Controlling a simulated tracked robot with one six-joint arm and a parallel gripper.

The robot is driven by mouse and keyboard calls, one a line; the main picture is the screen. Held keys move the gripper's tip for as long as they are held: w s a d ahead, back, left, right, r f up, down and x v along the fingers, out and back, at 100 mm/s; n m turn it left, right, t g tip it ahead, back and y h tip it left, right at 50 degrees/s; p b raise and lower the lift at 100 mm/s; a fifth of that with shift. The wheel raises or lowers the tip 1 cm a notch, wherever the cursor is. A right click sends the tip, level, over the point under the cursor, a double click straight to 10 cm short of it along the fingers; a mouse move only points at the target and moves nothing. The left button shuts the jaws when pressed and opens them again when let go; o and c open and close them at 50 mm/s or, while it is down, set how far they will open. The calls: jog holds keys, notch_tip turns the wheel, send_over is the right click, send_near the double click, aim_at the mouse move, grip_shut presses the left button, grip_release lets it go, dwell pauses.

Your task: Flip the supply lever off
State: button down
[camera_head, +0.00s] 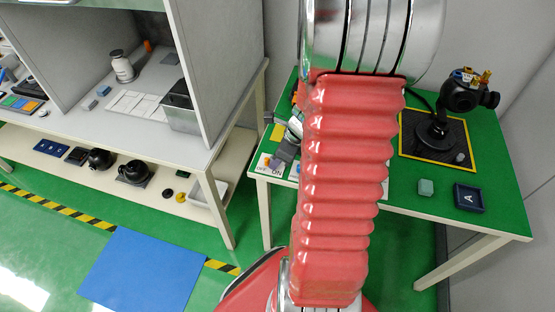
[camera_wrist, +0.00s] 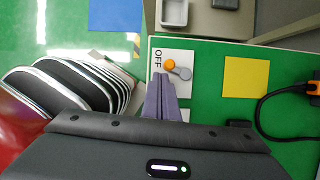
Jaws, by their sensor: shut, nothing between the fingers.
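The supply lever (camera_wrist: 182,72) has an orange knob and a grey part. It sits on a white plate (camera_wrist: 185,58) on the green tabletop in the wrist view. The knob lies just beside the printed word OFF, with the grey part to its right. My gripper (camera_wrist: 160,78) is shut and empty. Its fingertips are over the plate, just below the knob; I cannot tell whether they touch. The fingers hide the lower plate. In the head view my gripper (camera_head: 275,164) is over the plate (camera_head: 265,171) marked OFF and ON, at the table's front left corner.
A yellow square (camera_wrist: 246,77) and a black cable (camera_wrist: 262,110) lie right of the plate. A grey workbench (camera_head: 185,145) stands to the left.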

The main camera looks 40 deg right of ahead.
jog(key=shift+w+d, duration=0.1)
jog(key=shift+d, duration=0.7)
jog(key=shift+s, duration=0.55)
jog(key=s, duration=0.3)
jog(key=shift+r, duration=0.3)
jog(key=a+v, duration=0.1)
jog(key=v, duration=0.8)
jog(key=shift+s+a, duration=0.25)
